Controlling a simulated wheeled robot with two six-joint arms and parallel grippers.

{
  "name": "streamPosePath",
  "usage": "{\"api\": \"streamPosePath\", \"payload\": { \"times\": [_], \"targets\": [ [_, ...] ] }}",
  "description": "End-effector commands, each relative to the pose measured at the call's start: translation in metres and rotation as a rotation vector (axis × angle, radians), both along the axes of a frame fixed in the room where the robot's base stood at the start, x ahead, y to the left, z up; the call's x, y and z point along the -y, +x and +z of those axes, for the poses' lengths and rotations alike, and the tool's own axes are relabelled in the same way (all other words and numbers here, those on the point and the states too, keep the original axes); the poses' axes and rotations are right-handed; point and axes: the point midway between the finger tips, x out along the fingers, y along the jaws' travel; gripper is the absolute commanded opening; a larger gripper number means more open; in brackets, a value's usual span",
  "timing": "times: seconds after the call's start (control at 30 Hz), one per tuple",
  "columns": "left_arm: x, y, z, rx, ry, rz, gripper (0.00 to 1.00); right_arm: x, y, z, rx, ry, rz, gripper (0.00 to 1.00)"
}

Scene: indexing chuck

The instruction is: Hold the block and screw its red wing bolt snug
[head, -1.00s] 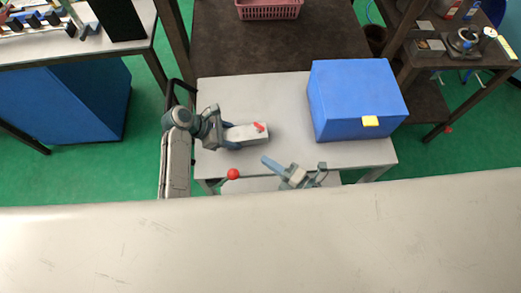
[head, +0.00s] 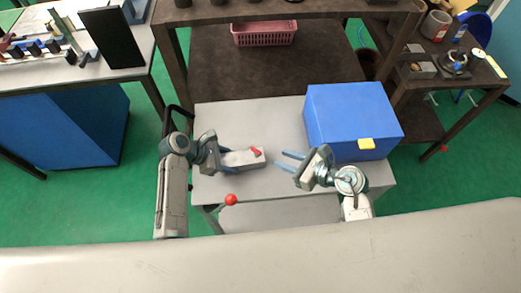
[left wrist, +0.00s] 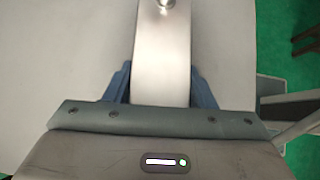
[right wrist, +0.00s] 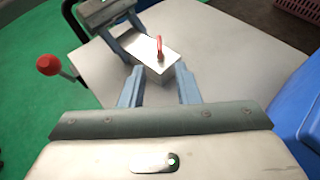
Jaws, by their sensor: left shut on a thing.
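The pale metal block (head: 240,158) lies on the grey table, and its red wing bolt (head: 256,152) stands at the block's right end. My left gripper (head: 227,160) is shut on the block's left part; the left wrist view shows a finger on each side of the block (left wrist: 162,60). My right gripper (head: 282,161) is open and empty, just right of the block, with its fingers pointing at it. In the right wrist view the block (right wrist: 150,66) and the upright red wing bolt (right wrist: 159,47) are ahead of the open fingers, apart from them.
A blue box (head: 350,112) with a yellow tab stands on the table's right side, close to my right gripper. A red ball knob (head: 231,199) is at the table's front edge. A pink basket (head: 264,33) is on the dark shelf behind. The table between is clear.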

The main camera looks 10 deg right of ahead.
Motion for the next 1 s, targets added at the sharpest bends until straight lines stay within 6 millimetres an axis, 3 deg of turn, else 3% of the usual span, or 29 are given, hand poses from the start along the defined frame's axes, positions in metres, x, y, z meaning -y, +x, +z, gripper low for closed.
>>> {"api": "streamPosePath", "payload": {
  "times": [0.2,0.43,0.9,1.0],
  "targets": [
    [0.0,0.0,0.001,0.001,-0.001,-0.001,0.28,-0.034,0.028,-0.016,-0.002,0.008,-0.002,0.29],
    [0.0,0.0,0.001,0.001,-0.001,0.0,0.28,-0.06,0.049,-0.031,-0.003,0.008,-0.001,0.29],
    [0.0,0.0,0.001,0.001,-0.001,0.0,0.28,-0.07,0.057,-0.037,-0.004,0.006,0.0,0.29],
    [0.0,0.0,0.001,0.001,-0.001,0.0,0.28,-0.07,0.057,-0.037,-0.003,0.005,-0.001,0.11]
  ]
}}
